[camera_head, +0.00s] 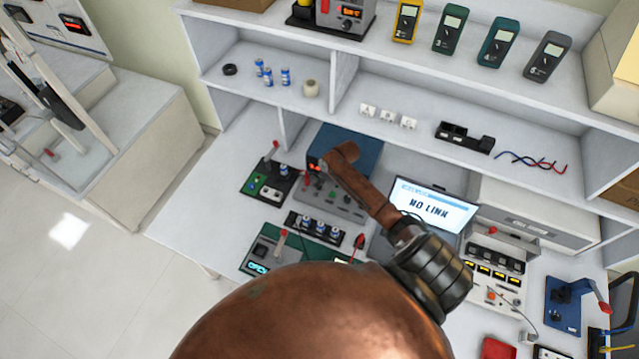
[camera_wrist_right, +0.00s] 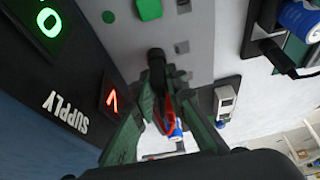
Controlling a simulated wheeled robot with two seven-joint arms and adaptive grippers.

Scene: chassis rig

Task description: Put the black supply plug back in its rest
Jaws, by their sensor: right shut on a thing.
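In the right wrist view my right gripper (camera_wrist_right: 160,98) has its green fingers closed on the black supply plug (camera_wrist_right: 157,62). The plug's dark round end sticks out past the fingertips, over a grey panel (camera_wrist_right: 200,50). The dark supply front (camera_wrist_right: 75,65), lettered SUPPLY and with a red lit display, stands beside it at the left. In the head view the blue-topped supply (camera_head: 355,143) shows behind my right arm, which hides my gripper and the plug. I cannot tell which part is the plug's rest. My left gripper is not in view.
Boards with blue cylinders (camera_head: 320,228) and a green-edged unit (camera_head: 262,255) stand in front of the supply. A laptop reading NO LINK (camera_head: 433,207) stands to its right. A red part (camera_wrist_right: 168,120) shows between my fingers. The left end of the bench (camera_head: 190,235) is clear.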

